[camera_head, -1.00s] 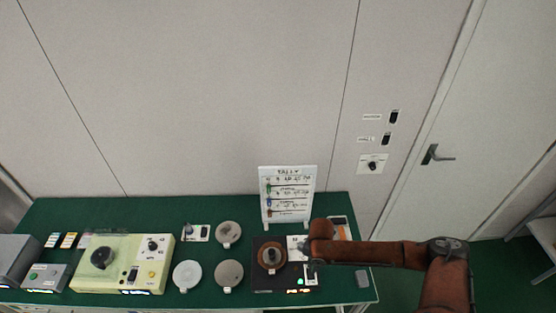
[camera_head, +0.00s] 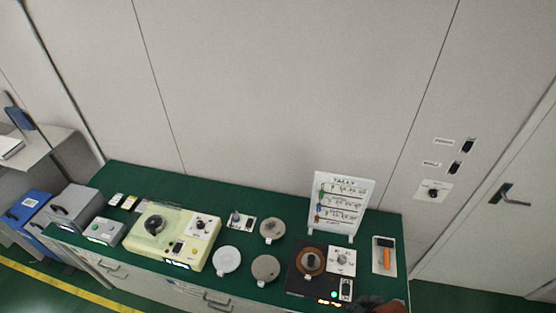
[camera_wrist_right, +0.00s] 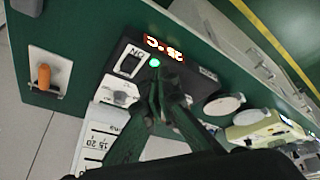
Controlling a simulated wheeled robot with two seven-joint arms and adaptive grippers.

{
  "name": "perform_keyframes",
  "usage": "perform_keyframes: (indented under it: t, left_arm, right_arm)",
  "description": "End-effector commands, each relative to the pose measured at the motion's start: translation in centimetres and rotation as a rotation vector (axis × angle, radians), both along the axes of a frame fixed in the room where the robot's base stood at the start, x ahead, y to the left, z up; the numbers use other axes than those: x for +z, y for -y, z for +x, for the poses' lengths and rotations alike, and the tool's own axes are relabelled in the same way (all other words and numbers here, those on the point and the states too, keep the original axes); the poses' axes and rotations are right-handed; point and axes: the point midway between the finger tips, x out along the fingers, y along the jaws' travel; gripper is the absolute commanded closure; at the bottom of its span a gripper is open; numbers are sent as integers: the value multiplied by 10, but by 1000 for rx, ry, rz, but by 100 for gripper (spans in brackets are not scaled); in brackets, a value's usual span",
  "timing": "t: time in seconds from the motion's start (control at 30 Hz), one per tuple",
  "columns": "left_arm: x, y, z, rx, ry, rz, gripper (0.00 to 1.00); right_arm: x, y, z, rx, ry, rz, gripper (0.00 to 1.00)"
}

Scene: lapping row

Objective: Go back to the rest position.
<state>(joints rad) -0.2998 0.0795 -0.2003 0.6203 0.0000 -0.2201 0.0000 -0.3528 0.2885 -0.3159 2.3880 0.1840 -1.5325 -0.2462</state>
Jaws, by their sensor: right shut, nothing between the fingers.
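My right gripper shows in the right wrist view (camera_wrist_right: 168,100) as two dark fingers with their tips together and nothing between them. They appear in front of the black hot plate unit (camera_wrist_right: 138,58) with its lit display and green light. In the head view only a small brown-red part of my right arm (camera_head: 384,306) shows at the bottom edge, by the bench's front right. The gripper's tips are hard to make out there. My left gripper is in neither view.
Grey and blue boxes stand at the left. A door (camera_head: 510,235) is at the right.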

Motion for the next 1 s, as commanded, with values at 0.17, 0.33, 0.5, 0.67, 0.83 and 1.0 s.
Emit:
perform_keyframes:
  t: [0.17,0.33,0.5,0.67,0.83,1.0]
  left_arm:
    - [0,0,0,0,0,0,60]
    - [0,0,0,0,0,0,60]
    - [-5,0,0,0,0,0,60]
    - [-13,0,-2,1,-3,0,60]
    - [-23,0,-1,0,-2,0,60]
    - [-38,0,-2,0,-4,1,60]
  right_arm:
    - [-2,50,-41,-298,-46,9,100]
    - [-1,87,-77,-507,-78,-2,100]
    - [-25,103,-90,-602,-102,-12,100]
    - [-73,102,-81,-593,-117,-13,100]
    - [-135,99,-76,-582,-141,-15,100]
    - [-222,95,-79,-569,-171,-16,100]
